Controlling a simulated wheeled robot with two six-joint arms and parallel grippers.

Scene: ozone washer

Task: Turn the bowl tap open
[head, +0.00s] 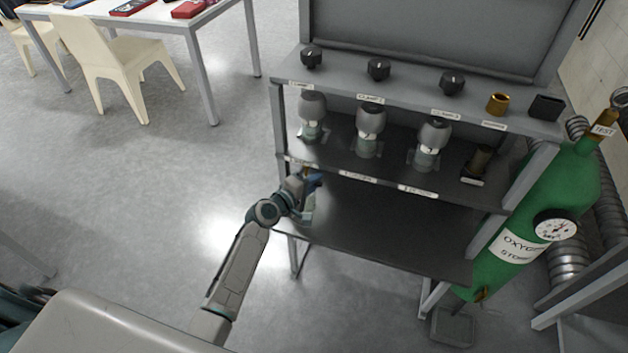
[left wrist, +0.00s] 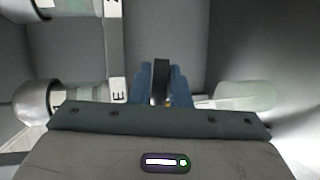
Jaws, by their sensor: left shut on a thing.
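My left gripper (head: 312,182) is at the left end of the rack's lower shelf edge, below the leftmost lamp-like unit. In the left wrist view its blue fingers (left wrist: 160,88) are closed around a narrow dark upright piece (left wrist: 160,76), which looks like the tap's handle. A pale green, see-through bowl (left wrist: 245,95) shows just right of the fingers. In the head view the gripper covers most of the tap and bowl, so how far the tap is turned cannot be told. My right gripper is not in view.
The grey rack (head: 400,235) has several glass units with grey caps (head: 370,118) and black knobs (head: 378,68) above. A green oxygen cylinder (head: 555,195) with a gauge stands at the right. A cream chair (head: 115,55) and white table are back left. The floor left of the rack is clear.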

